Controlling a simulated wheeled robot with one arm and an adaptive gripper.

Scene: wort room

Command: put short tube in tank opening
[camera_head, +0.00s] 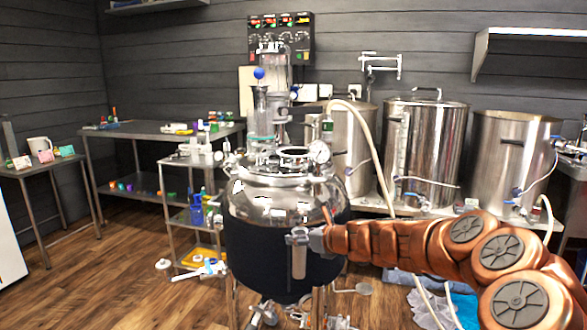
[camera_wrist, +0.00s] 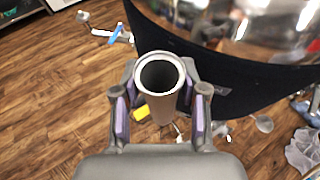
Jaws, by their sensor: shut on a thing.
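In the head view the tube (camera_head: 299,258) hangs upright in front of the tank's dark jacket, below the lid, held by my gripper (camera_head: 302,237). The tank (camera_head: 270,200) is a shiny steel vessel with a domed top and a black band. An opening with a raised rim (camera_head: 293,157) sits on its top, left of the gauge. The tube is outside the tank, lower than this opening.
A pressure gauge (camera_head: 319,152) and tall glass fittings (camera_head: 262,110) stand on the tank's top. Large steel kettles (camera_head: 428,150) stand behind to the right, with a pale hose (camera_head: 372,135) arching nearby. A steel table (camera_head: 150,129) and a small cart stand at left. Wooden floor is open at left.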

